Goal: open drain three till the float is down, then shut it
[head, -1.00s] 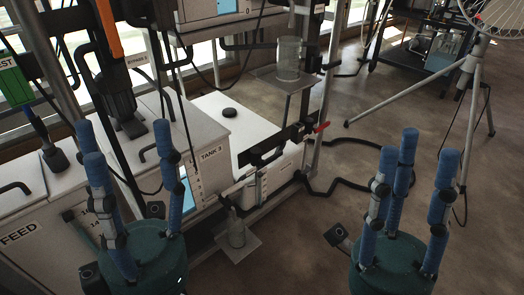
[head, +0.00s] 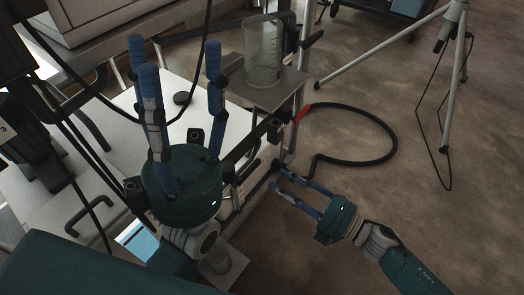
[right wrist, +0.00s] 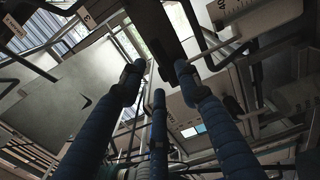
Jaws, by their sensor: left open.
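The white tank (head: 238,118), labelled TANK 3 in the earlier frame, stands at the middle left of the head view. A dark lever with a red tip (head: 302,113) is at its right corner, beside the pipework. A blue window (head: 137,240) shows low on its front, partly hidden. I cannot make out a float. My left gripper (head: 172,52) is open and empty, its fingers upright in front of the tank. My right gripper (head: 276,176) points left, fingers apart, near the pipe below the lever. In the right wrist view its fingers (right wrist: 155,82) are spread with nothing clearly between them.
A clear glass jar (head: 263,50) stands on a shelf (head: 285,92) behind the lever. A black hose (head: 395,140) loops on the floor. Tripod legs (head: 390,48) stand at the right.

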